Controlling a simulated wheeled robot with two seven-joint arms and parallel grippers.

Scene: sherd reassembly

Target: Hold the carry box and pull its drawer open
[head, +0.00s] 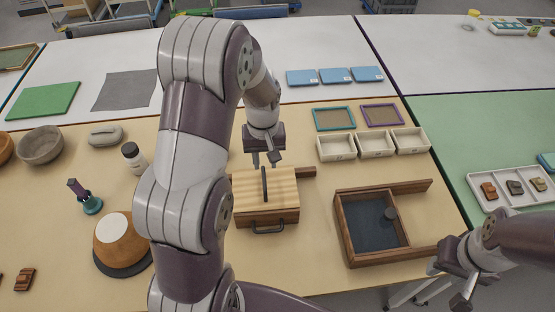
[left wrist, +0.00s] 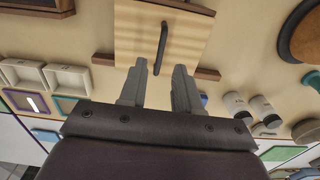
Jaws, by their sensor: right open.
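The carry box (head: 283,190) has a pale striped wooden top with a dark bar handle (head: 264,184) and a brown lower body. A dark pull handle (head: 268,229) sits on its near face, where no gap shows at the drawer. My left gripper (head: 264,159) is open just beyond the box's far edge, with nothing between its fingers. In the left wrist view the box top (left wrist: 190,38) and bar handle (left wrist: 161,48) lie ahead of the spread fingers (left wrist: 160,86). My right gripper (head: 458,282) is open and empty at the lower right, apart from the box.
A dark-lined wooden tray (head: 343,225) stands right of the box. A wooden strip (head: 306,172) lies behind the box. White bins (head: 375,146) stand at the back right. An orange-brown pot (head: 117,252) and bottle (head: 132,155) are left. Some table before the box is clear.

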